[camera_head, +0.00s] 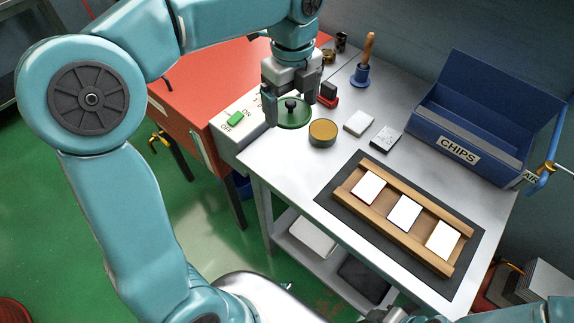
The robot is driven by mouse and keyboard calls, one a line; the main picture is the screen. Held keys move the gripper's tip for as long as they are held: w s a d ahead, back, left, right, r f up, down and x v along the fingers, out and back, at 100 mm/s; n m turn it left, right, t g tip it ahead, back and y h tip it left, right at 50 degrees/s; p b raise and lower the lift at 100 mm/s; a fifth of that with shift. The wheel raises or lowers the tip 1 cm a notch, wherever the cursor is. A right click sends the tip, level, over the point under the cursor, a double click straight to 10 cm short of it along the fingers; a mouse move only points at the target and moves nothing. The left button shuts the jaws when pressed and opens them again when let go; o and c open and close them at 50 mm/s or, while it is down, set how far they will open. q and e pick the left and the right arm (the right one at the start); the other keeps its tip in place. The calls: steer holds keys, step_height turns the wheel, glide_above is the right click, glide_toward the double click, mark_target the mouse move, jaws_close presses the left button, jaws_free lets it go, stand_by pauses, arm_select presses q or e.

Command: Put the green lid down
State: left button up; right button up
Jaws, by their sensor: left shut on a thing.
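The round green lid (293,119) with a black knob is at the far left end of the metal cart top (275,165). My left gripper (291,104) comes down from above and is shut on the lid's knob, one finger on each side. The fingers hide part of the lid's rim. I cannot tell whether the lid touches the surface or hangs just above it. A round tin (322,132) with a brownish-yellow top stands just right of the lid. My right gripper is not in view.
A switch box with a green button (235,118) borders the cart's left edge. A wooden tray (368,207) holds white cards. The blue chips bin (425,135) is at right.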

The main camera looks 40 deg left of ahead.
mark_target(291, 168)
arm_select(q)
step_height(291, 168, down, 19)
steer(key=shift+w+f+b, duration=0.1)
steer(key=shift+b, duration=0.6)
steer(key=shift+f, duration=0.1)
steer(key=o, duration=0.7)
steer(key=shift+o, duration=0.2)
steer(key=shift+r, duration=0.3)
step_height(291, 168, up, 12)
steer(key=shift+p, duration=0.45)
steer(key=shift+f, duration=0.1)
